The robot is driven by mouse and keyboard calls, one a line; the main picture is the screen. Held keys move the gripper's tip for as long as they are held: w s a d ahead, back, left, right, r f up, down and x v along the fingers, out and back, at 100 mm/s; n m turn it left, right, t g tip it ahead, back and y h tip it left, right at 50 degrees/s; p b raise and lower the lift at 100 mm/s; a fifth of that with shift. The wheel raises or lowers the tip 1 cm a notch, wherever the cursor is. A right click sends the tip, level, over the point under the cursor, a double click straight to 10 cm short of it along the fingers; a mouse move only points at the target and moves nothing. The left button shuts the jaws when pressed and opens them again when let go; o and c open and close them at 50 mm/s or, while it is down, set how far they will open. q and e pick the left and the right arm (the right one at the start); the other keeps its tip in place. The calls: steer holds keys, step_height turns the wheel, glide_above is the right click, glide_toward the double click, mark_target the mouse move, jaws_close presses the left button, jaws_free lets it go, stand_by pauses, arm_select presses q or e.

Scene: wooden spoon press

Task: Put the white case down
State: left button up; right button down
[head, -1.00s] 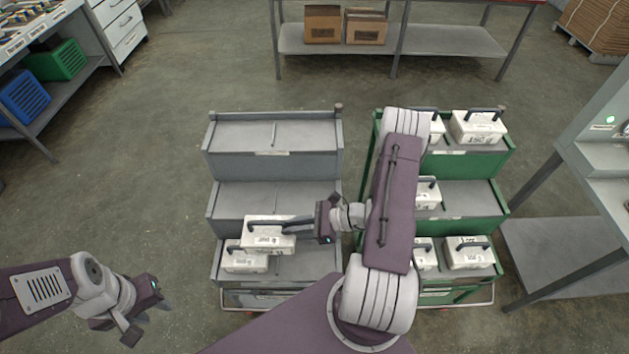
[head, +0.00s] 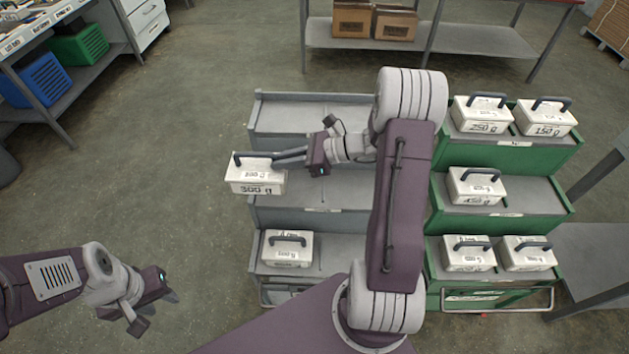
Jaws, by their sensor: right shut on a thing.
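In the head view my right gripper (head: 291,156) is shut on the handle of a white case (head: 256,182) marked 300 g. The case hangs level above the left side of the grey stepped rack (head: 312,218), partly past its left edge. I cannot tell its exact height. Another white case (head: 287,251) with a dark handle stands on the bottom step of the grey rack, at the left. My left gripper (head: 158,307) is empty at the lower left, over the floor, with its fingers apart.
A green stepped rack (head: 536,192) on the right carries several white cases. The grey rack's middle step looks bare, and its top step is partly hidden by my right arm. A shelf (head: 467,41) with cardboard boxes (head: 395,24) stands behind.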

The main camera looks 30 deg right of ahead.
steer(key=d+f, duration=0.3)
steer(key=d+f+b, duration=0.1)
steer(key=d+f, duration=0.2)
steer(key=w+d+f, duration=0.1)
steer(key=d+f, duration=0.2)
steer(key=shift+d+f, duration=0.1)
steer(key=shift+f, duration=0.25)
steer(key=shift+s, duration=0.1)
steer(key=shift+b, duration=0.3)
steer(key=c, duration=1.4)
jaws_free()
